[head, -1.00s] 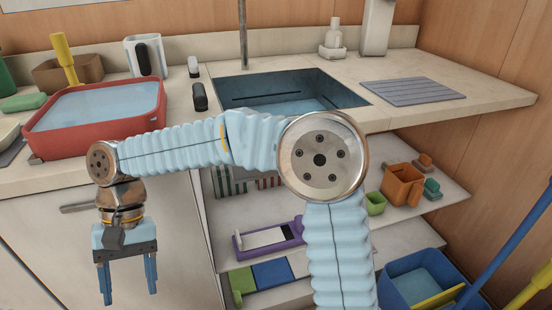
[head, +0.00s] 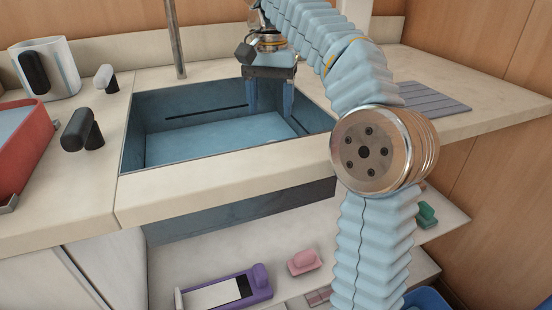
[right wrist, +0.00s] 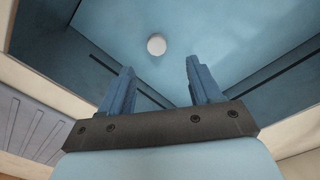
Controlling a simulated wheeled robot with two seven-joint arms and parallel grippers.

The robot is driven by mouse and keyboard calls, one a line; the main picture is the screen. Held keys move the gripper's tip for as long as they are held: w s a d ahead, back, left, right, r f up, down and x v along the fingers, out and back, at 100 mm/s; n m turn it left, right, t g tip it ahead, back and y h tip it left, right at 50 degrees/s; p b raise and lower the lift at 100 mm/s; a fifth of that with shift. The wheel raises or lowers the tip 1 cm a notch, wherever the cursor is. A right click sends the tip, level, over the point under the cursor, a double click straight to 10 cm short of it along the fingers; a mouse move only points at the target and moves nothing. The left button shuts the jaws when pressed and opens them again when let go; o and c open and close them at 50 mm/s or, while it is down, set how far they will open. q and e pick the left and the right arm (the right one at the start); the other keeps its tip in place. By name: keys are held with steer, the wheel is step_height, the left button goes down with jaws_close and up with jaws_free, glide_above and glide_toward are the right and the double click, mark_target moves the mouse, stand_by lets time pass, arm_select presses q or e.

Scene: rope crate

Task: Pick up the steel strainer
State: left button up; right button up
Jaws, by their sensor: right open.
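A small round pale disc (right wrist: 156,44) lies on the blue floor of the sink basin in the right wrist view; it may be the steel strainer, but its detail is too small to tell. My right gripper (head: 269,108) is open and empty, pointing down into the back right part of the sink (head: 215,150). In the right wrist view its two blue fingers (right wrist: 160,80) stand apart, with the disc beyond them, between their lines and not touched. My left gripper is not in view.
The counter's front edge (head: 230,180) runs before the sink. A faucet post (head: 175,40) stands behind it. A white mug-like container (head: 48,65), a red basin (head: 22,140) and dark knobs (head: 82,130) are on the left. A ridged grey mat (head: 435,98) lies right. A shelf with a purple holder (head: 228,290) is below.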

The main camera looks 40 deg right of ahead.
step_height(320, 180, down, 7)
steer(key=b, duration=0.2)
steer(key=shift+f+b, duration=0.1)
steer(key=shift+b, duration=0.2)
steer(key=f, duration=0.1)
steer(key=f+b, duration=0.1)
steer(key=f, duration=0.1)
steer(key=f+b, duration=0.1)
steer(key=f, duration=0.1)
steer(key=shift+s+d+f, duration=0.1)
steer(key=shift+s, duration=0.2)
steer(key=shift+c, duration=0.4)
jaws_close()
